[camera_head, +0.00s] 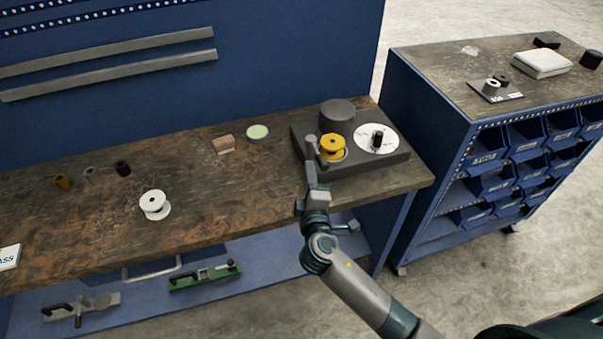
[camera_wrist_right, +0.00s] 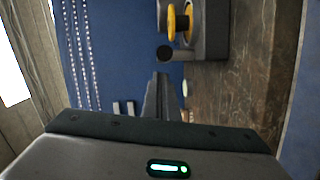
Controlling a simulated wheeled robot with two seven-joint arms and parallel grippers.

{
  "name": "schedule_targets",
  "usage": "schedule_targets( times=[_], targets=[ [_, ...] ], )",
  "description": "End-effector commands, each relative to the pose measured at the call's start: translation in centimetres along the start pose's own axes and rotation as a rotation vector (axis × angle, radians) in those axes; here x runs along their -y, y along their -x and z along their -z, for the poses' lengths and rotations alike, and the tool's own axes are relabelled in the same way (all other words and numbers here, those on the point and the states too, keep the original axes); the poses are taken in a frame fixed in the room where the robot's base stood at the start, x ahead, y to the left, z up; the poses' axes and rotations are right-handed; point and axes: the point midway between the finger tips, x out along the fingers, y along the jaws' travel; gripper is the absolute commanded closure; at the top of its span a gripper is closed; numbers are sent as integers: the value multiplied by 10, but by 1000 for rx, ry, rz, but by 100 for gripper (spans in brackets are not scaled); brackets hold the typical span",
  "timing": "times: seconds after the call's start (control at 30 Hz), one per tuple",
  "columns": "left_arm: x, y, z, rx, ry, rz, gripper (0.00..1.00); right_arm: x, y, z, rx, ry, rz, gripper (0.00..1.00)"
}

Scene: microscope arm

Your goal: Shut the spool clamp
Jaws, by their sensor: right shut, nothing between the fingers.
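A yellow spool (camera_head: 332,146) sits on a dark grey machine base (camera_head: 374,165) at the right end of the bench. A grey clamp piece with a round knob (camera_head: 311,143) stands at the left of the spool. In the right wrist view, the yellow spool (camera_wrist_right: 172,22) is at the top, with a grey arm ending in a dark round end (camera_wrist_right: 165,53) below it. I cannot tell how far the clamp is open. My right gripper (camera_head: 310,168) is shut and empty, just in front of the clamp piece; its fingers (camera_wrist_right: 161,78) point toward it. My left gripper is out of view.
A dark cylinder (camera_head: 337,116) and a white disc with a black knob (camera_head: 376,138) are on the machine base. A white spool (camera_head: 154,204), a wooden block (camera_head: 223,143) and a pale green disc (camera_head: 257,132) lie left on the bench. A blue bin cabinet (camera_head: 460,150) stands at the right.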

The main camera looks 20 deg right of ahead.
Motion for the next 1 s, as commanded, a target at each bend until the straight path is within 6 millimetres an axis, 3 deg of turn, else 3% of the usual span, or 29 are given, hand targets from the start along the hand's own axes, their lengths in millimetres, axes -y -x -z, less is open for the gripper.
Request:
schedule_targets(
  times=[0.13,0.67,1.0],
  targets=[
    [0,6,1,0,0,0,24,0,-2,-11,0,1,2,100],
    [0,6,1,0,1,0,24,1,-2,-15,-3,1,2,100],
    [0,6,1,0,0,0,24,-2,-2,-31,-44,4,9,100]
  ],
)
